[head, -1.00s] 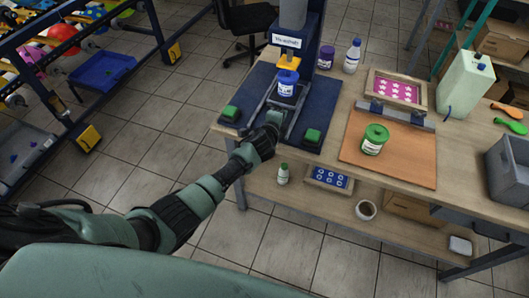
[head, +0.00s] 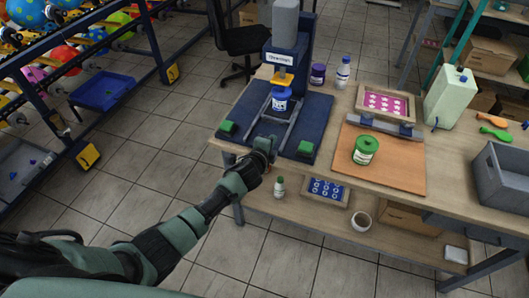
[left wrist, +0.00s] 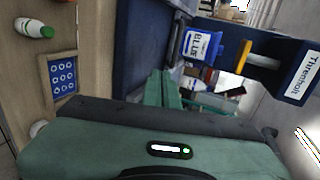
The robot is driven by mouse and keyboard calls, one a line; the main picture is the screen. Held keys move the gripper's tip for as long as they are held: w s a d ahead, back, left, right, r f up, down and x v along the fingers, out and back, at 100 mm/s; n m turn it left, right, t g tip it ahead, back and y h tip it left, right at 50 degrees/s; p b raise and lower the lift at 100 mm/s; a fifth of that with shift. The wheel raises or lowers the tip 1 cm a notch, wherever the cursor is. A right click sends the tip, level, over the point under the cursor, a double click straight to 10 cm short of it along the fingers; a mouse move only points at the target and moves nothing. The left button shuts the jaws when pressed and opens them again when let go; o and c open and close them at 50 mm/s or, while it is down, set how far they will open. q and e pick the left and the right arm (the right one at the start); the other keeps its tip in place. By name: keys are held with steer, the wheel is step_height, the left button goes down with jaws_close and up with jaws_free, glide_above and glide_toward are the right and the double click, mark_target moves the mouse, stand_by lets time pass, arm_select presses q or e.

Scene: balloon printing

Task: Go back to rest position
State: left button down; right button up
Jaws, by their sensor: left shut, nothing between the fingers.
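My left gripper (head: 268,148) is shut and empty in the head view, in front of the blue press base (head: 242,106) by the table's near edge. In the left wrist view its green fingers (left wrist: 162,88) lie close together. A blue-lidded jar (head: 281,102) stands in the press under the yellow part, apart from the fingers; its label reads BLUE in the left wrist view (left wrist: 198,45). My right gripper is not in view.
The wooden table (head: 335,112) holds a green-lidded jar (head: 364,151) on an orange board, a framed pink stencil (head: 385,102), bottles and a grey bin (head: 503,169). Balloon racks stand left. The tiled floor (head: 150,150) between is clear.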

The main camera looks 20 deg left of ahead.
arm_select(q)
steer(key=shift+s+a, duration=0.2)
steer(key=shift+s, duration=0.25)
steer(key=shift+v, duration=2.8)
steer(key=s+a+f+n+g, duration=0.2)
steer(key=s+f+n+g, duration=0.15)
steer(key=s+f, duration=0.95)
steer(key=s+a+f+n+g, duration=0.25)
steer(key=s+f+n, duration=0.4)
steer(key=f, duration=0.95)
steer(key=s+f+n+g, duration=0.2)
steer(key=s+f, duration=0.2)
steer(key=s, duration=0.7)
steer(key=s+f+n+g, duration=0.2)
steer(key=s+f, duration=0.2)
steer(key=s, duration=0.8)
steer(key=s+f+n+g, duration=0.1)
steer(key=s+f, duration=0.4)
steer(key=s, duration=0.6)
steer(key=shift+s+n+g, duration=0.3)
steer(key=shift+n+g, duration=0.1)
steer(key=shift+g, duration=0.4)
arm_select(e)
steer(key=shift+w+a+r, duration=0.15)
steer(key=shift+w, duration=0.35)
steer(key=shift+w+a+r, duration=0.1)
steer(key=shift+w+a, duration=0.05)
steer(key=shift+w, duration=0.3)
